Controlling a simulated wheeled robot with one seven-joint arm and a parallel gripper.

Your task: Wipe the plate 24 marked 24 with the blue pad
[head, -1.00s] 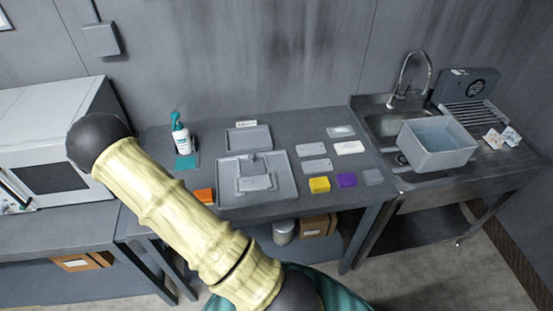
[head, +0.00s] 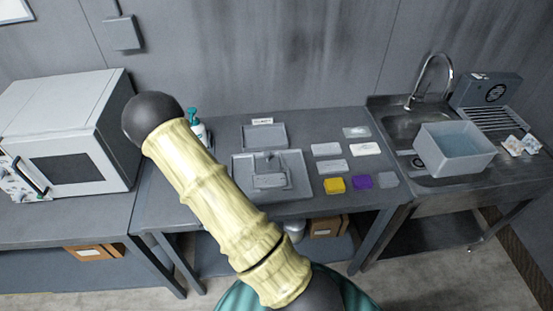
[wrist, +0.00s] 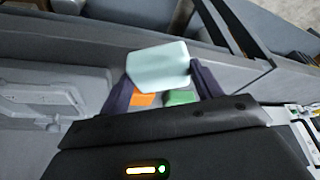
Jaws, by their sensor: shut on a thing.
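In the wrist view my gripper (wrist: 159,78) is shut on a pale blue-green pad (wrist: 158,64), held between its two dark fingers. The gripper and pad are hidden in the head view behind my arm. Several pale plates lie on the table right of the tray: two on the left (head: 326,149) (head: 332,166), a white one (head: 365,149) and one at the back (head: 356,132). Another flat plate lies on the block in the grey tray (head: 300,186). The plate markings are too small to read, so I cannot tell which is 24.
Yellow (head: 334,185), purple (head: 362,182) and grey (head: 387,180) pads lie along the table front. An orange pad (wrist: 143,99) and a green thing (wrist: 180,97) show below the held pad. A spray bottle (head: 198,128) is partly behind my arm. A tub (head: 455,150) stands by the sink.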

